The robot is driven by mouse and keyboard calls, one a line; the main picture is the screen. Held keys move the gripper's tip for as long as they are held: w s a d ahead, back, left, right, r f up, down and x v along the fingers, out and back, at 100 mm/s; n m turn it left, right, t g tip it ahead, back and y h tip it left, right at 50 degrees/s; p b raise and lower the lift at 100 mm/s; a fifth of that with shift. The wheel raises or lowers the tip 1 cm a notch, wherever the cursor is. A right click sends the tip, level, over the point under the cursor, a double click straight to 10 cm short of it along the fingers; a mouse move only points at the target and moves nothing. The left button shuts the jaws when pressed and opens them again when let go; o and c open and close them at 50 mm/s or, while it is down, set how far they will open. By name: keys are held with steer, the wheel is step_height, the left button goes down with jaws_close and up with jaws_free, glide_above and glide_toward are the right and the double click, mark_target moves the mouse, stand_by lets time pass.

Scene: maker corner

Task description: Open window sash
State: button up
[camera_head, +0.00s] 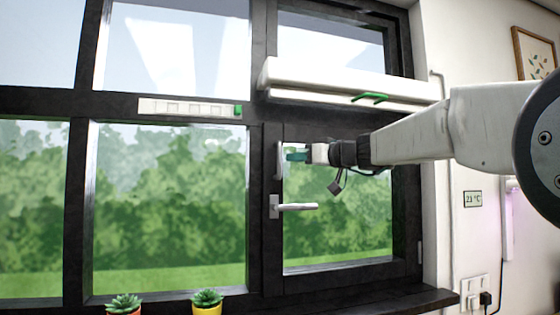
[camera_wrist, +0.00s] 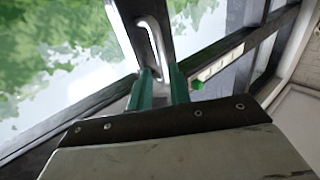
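The dark-framed window sash (camera_head: 408,215) is at the lower right of the window in the head view and looks flush in its frame. A grey lever handle (camera_head: 296,206) on its left stile points horizontally right. Above it is a pale upright pull bar (camera_head: 278,160), which also shows in the wrist view (camera_wrist: 153,42). My gripper (camera_head: 287,156) is at this bar, coming from the right. In the wrist view its teal fingers (camera_wrist: 162,72) stand apart, with the bar's near end between their tips. A gap seems to show beside the bar; contact is unclear.
A white box (camera_head: 345,83) with a green handle (camera_head: 370,97) juts out above the sash. A pale strip (camera_head: 188,107) with a green end is on the crossbar to the left. Two potted succulents (camera_head: 207,302) (camera_head: 124,305) stand below the left pane.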

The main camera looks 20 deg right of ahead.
mark_target(280, 171)
steer(key=x, duration=0.6)
steer(key=shift+w+a, duration=0.25)
jaws_close()
